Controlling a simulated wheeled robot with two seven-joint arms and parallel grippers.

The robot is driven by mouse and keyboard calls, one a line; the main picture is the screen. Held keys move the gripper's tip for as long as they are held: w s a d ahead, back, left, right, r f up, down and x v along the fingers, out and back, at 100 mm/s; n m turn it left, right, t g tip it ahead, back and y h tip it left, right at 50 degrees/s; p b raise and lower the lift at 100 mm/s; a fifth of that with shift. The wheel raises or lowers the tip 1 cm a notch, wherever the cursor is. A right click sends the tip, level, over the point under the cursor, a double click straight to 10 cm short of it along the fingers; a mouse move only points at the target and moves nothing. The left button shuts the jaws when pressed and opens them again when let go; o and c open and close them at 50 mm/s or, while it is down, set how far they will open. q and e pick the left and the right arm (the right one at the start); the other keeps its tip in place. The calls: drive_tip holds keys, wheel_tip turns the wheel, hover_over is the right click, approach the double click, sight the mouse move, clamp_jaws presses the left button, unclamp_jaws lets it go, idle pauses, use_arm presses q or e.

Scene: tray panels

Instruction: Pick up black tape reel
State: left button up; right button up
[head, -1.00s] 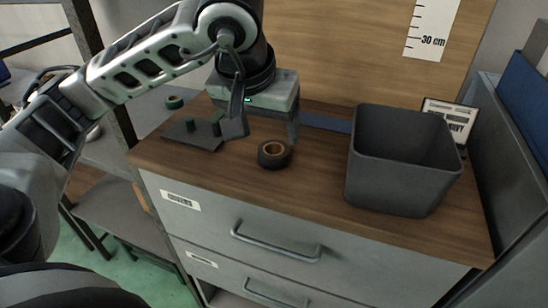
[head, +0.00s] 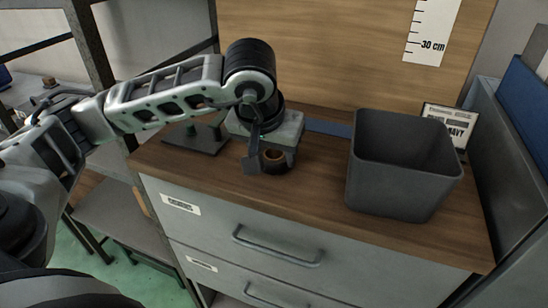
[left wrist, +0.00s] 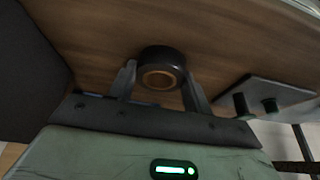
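The black tape reel (head: 281,167) lies flat on the wooden top of the drawer cabinet, its brown core facing up. My left gripper (head: 265,165) is directly over it, pointing down, and hides part of it in the head view. In the left wrist view the reel (left wrist: 161,55) sits between the two spread fingertips (left wrist: 159,72). The fingers are open, one on each side of the reel, close to its edges; I cannot tell whether they touch it. My right gripper is not in view.
A dark open bin (head: 398,186) stands to the right on the cabinet top (head: 318,180). A dark plate with upright pegs (head: 198,143) lies to the left, partly behind my arm. A small sign (head: 447,128) stands behind the bin. The front middle of the top is clear.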

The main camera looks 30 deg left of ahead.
use_arm(q)
drive_tip(key=c, duration=0.4)
drive_tip(key=shift+r, duration=0.1)
